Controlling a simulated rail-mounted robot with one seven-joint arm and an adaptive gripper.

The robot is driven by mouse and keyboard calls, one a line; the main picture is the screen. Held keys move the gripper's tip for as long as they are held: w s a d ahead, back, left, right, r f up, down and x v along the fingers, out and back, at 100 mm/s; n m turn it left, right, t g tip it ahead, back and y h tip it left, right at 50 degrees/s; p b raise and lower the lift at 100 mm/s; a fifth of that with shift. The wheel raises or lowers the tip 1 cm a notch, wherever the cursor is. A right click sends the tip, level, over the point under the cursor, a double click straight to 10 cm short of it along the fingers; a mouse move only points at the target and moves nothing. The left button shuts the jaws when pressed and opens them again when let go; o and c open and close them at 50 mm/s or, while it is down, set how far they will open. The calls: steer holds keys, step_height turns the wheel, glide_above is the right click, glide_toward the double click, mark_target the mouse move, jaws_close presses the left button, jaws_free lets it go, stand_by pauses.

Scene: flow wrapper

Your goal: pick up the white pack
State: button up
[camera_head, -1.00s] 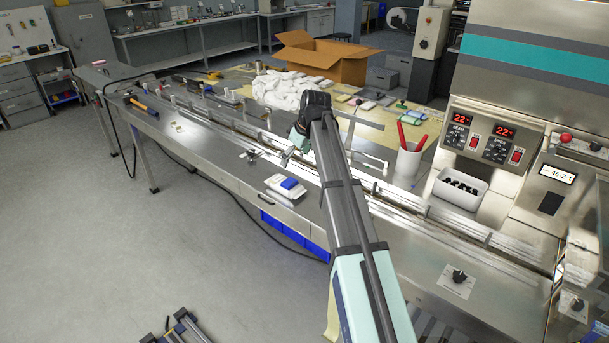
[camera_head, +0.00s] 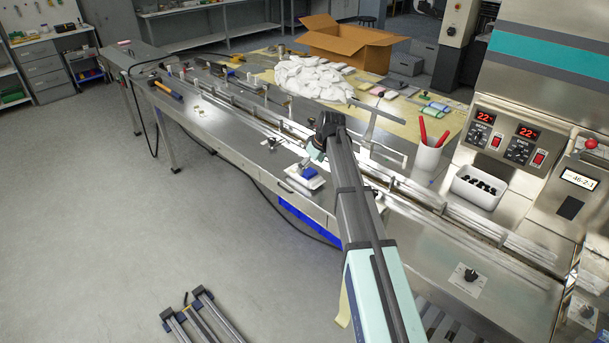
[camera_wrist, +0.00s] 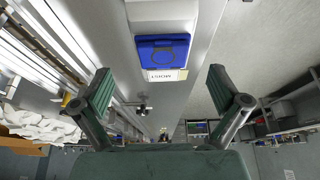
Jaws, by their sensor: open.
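A flat white pack (camera_head: 304,184) lies near the front edge of the steel bench, with a small blue block (camera_head: 309,172) on or against it. In the wrist view the blue block (camera_wrist: 163,48) shows a ring mark and a pale label, and a white surface (camera_wrist: 160,16) lies just above it in the picture. My gripper (camera_wrist: 158,82) is open and empty, its two green fingers wide apart, with the blue block between and beyond them. In the head view my gripper (camera_head: 316,151) hangs close behind the pack and partly hidden by my arm.
A long guide rail runs behind the pack. A white cup with red pens (camera_head: 428,155) and a bin of black parts (camera_head: 478,187) stand to the right.

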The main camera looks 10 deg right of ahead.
mark_target(307, 170)
steer(key=shift+a+p+x, duration=0.2)
steer(key=shift+p+x, duration=0.95)
steer(key=shift+x, duration=1.5)
steer(key=shift+s+r, duration=0.1)
steer(key=c, duration=1.3)
